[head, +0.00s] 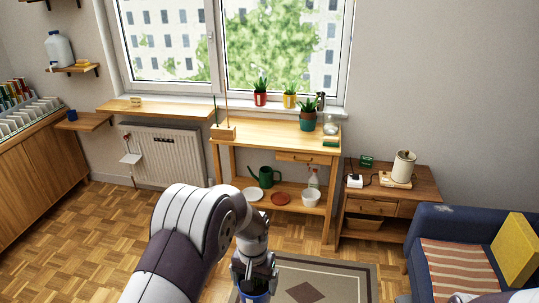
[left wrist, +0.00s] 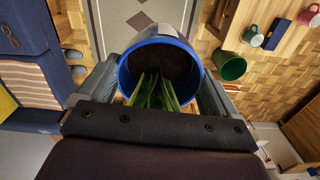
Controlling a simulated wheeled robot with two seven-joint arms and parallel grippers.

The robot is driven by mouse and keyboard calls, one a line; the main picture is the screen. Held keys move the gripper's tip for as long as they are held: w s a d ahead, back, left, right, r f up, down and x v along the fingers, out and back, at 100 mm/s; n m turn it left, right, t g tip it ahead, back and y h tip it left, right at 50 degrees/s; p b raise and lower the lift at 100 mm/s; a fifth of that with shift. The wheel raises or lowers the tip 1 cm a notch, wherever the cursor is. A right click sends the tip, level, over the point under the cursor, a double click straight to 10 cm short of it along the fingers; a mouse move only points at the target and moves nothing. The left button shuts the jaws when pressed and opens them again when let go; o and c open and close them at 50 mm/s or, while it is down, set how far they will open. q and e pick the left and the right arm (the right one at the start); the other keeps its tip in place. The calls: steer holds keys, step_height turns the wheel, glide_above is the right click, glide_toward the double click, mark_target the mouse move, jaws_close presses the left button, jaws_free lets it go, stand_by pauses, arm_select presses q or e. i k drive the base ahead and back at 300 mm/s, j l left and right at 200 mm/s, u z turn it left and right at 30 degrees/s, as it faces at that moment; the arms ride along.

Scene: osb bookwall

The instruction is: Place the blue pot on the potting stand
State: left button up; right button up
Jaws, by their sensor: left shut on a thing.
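The blue pot (left wrist: 124,76) shows large in the left wrist view, with its blue rim, dark soil inside and green leaves (left wrist: 153,92). In the head view only a small part of the pot (head: 254,297) shows at the bottom edge. My left gripper (head: 255,273) is shut on the pot, with one finger on each side of it in the left wrist view. The potting stand (head: 262,133) is the wooden table under the window, beyond and above my gripper in the head view. My right gripper is not in view.
On the stand are a teal pot with a plant (head: 307,123), a wooden box with sticks (head: 223,132) and a glass jar (head: 331,126). Its middle top is bare. A watering can (head: 265,177) stands on its lower shelf. A side cabinet (head: 417,185) and blue sofa (head: 440,225) are right.

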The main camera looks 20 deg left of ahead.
mark_target(277, 133)
steer(key=i+u, duration=0.15)
steer(key=i, duration=0.45)
steer(key=i+u, duration=0.15)
steer(key=i, duration=0.5)
steer(key=i+l+u, duration=0.15)
steer(key=i, duration=0.45)
steer(key=i+l+u, duration=0.15)
steer(key=i, duration=0.45)
steer(key=i+j+z, duration=0.1)
steer(key=i, duration=0.3)
steer(key=i+j+z, duration=0.1)
steer(key=i+j, duration=0.15)
steer(key=i, duration=0.15)
steer(key=i+j+z, duration=0.1)
steer(key=i, duration=0.3)
steer(key=j, duration=0.1)
